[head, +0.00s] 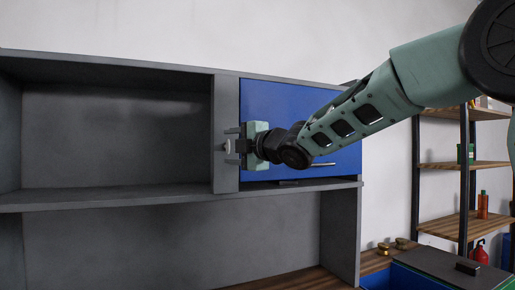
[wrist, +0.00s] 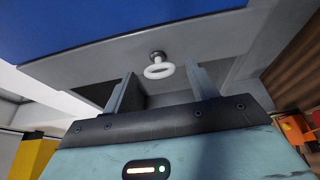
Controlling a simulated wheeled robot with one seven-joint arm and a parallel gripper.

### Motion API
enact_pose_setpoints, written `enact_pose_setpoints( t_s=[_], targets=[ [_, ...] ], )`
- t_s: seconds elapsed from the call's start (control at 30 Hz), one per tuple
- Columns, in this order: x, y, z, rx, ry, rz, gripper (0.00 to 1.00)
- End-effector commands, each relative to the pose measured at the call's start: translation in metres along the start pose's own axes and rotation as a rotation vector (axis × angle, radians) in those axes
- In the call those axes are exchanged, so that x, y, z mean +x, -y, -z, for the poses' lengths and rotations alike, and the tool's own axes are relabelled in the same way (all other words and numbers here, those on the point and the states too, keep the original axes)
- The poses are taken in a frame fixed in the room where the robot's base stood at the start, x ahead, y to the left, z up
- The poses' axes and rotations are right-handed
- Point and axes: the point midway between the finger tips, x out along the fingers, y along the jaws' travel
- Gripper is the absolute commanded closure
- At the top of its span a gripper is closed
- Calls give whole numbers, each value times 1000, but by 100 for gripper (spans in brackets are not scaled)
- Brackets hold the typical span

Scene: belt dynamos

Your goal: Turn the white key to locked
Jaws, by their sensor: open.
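The white key (wrist: 159,71) is a small ring-shaped bow on a round metal lock in the grey panel. In the wrist view it sits between the two fingertips of my gripper (wrist: 161,77), with a gap on each side. In the head view my gripper (head: 232,145) is at the grey upright (head: 226,180) left of the blue door (head: 285,102), its open fingers one above the other around the key (head: 226,146). The fingers do not appear to touch the key. The blue door looks closed.
An open grey compartment (head: 115,135) lies left of the upright. The door's bar handle (head: 323,164) is below my arm. A grey shelf board (head: 120,197) runs beneath. A wooden shelf rack (head: 465,165) with a red extinguisher (head: 480,252) stands at the right.

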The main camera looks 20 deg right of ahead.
Motion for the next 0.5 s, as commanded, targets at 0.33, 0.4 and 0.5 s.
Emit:
enact_pose_setpoints(
  t_s=[0.33, 0.4, 0.5],
  targets=[
    [-78, 1, 0, -1, 2, -2, 42],
    [-95, 0, 0, -2, 2, -2, 42],
    [-119, 0, 0, -2, 2, -2, 42]
  ],
)
